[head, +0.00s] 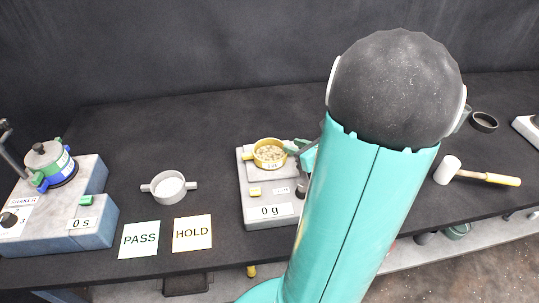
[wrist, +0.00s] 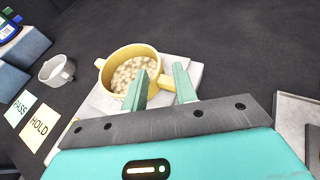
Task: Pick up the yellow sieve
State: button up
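The yellow sieve (head: 270,163) sits upright on the pale scale (head: 243,190), whose display reads 0 g. It holds several pale pebble-like pieces. The wrist view shows the sieve (wrist: 108,82) with one handle pointing away to the upper left and the other towards my gripper. My gripper (wrist: 161,72) is open, its two green fingers apart on either side of the near handle. I cannot tell whether a finger touches the handle. In the head view my gripper (head: 301,150) is at the right of the sieve, partly hidden behind my arm.
A white two-handled pan (head: 169,188) stands left of the scale, behind the PASS card (head: 139,240) and HOLD card (head: 192,233). A shaker (head: 88,222) with stacked sieves is at far left. A mallet (head: 488,177) and a dark dish (head: 484,122) lie right.

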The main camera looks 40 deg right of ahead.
aim_at(283, 144)
jog(key=shift+x, duration=2.75)
jog(key=shift+a, duration=0.1)
grip_shut()
